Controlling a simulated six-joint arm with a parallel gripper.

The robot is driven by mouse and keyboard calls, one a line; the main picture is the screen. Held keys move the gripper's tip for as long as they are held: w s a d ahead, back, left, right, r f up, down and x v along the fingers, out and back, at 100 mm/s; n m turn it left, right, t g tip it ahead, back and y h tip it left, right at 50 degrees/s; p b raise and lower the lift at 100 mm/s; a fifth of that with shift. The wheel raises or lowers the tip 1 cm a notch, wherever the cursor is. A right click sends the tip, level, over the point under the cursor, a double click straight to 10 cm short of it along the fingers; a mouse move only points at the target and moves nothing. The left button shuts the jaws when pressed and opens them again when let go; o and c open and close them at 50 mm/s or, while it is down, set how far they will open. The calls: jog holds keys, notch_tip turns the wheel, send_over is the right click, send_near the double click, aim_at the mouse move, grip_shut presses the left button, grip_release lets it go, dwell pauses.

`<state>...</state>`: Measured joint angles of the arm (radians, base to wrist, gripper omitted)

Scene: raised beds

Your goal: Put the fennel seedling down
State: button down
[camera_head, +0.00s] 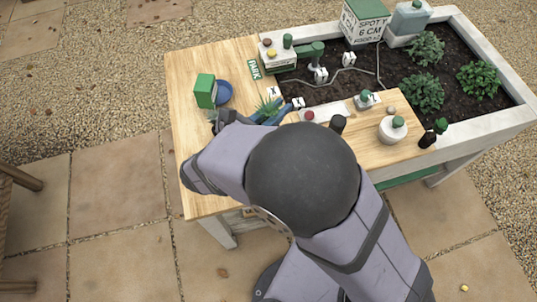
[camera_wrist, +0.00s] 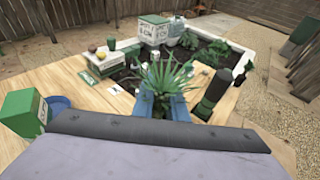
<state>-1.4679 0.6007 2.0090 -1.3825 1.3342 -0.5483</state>
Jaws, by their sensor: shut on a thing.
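The fennel seedling has a tuft of narrow, spiky green leaves. It shows in the wrist view (camera_wrist: 167,80) at the middle, and only its leaf tips show in the head view (camera_head: 267,106). My gripper (camera_wrist: 161,107) has blue jaws and is shut on the seedling's dark base, with the leaves rising upright above the jaws. In the head view my gripper (camera_head: 268,114) is over the wooden top (camera_head: 191,136), left of the soil bed. My arm hides much of it there. I cannot tell whether the base touches the wood.
A green box (camera_head: 205,91) and a blue bowl (camera_head: 224,92) stand left of my gripper. A white tray (camera_head: 328,112), a dark bottle (camera_head: 338,124) and a white round pot (camera_head: 392,129) stand to the right. The planted soil bed (camera_head: 395,65) lies beyond. The left wooden top is mostly clear.

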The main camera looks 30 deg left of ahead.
jog(key=shift+f+p, duration=0.6)
jog(key=shift+f, duration=4.3)
jog(key=shift+f, duration=0.15)
jog(key=c, duration=1.8)
grip_release()
jog(key=shift+o, duration=0.2)
jog(key=shift+r, duration=0.2)
jog(key=shift+s+a, duration=0.15)
jog(key=shift+s, duration=0.25)
jog(key=b+v, duration=0.3)
jog(key=v, duration=0.8)
jog(key=shift+s+a, duration=0.1)
